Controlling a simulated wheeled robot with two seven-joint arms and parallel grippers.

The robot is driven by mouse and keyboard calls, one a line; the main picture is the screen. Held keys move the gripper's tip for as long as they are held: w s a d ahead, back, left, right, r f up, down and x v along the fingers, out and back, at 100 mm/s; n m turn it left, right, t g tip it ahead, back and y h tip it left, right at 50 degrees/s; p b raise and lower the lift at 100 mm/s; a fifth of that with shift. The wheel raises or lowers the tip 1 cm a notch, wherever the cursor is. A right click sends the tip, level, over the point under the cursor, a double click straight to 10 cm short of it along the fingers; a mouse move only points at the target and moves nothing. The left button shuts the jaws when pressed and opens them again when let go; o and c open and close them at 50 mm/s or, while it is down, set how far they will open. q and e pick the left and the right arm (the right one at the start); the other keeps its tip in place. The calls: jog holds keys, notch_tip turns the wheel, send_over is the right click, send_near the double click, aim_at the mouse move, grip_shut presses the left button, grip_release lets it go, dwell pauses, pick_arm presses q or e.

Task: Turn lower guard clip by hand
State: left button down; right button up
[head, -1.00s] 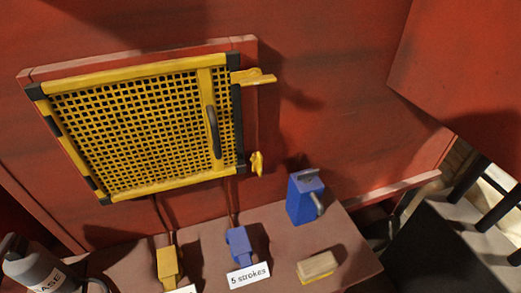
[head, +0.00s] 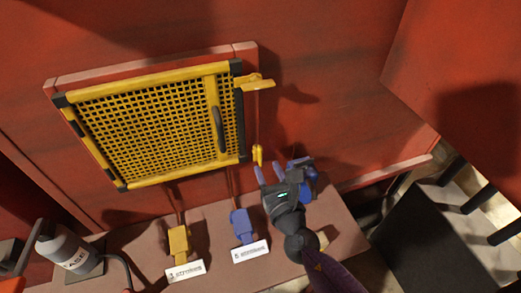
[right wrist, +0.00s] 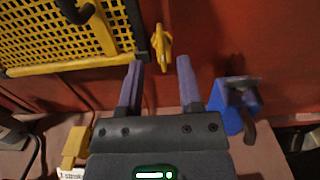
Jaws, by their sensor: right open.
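The lower guard clip (head: 257,153) is a small yellow piece on the red wall, just right of the lower right corner of the yellow mesh guard (head: 160,75). My right gripper (head: 268,173) is open and empty, just below the clip in the head view. In the right wrist view the clip (right wrist: 162,46) hangs near upright beyond the two fingertips (right wrist: 160,65), within the gap's width, with no contact seen. The upper clip (head: 257,82) sticks out to the right at the guard's upper corner. My left gripper is not in view.
A ledge (head: 215,221) below the guard carries a yellow block (head: 179,240), a blue block (head: 241,222) and a grey grease container (head: 68,250). A blue box with a grey handle (right wrist: 238,105) stands close right of my right gripper. The guard has a dark handle (head: 217,130).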

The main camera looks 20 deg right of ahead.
aim_at(261, 155)
jog(key=w, duration=0.6)
jog(key=shift+a+b, duration=0.1)
jog(key=shift+b, duration=0.2)
jog(key=shift+c, duration=0.3)
grip_shut()
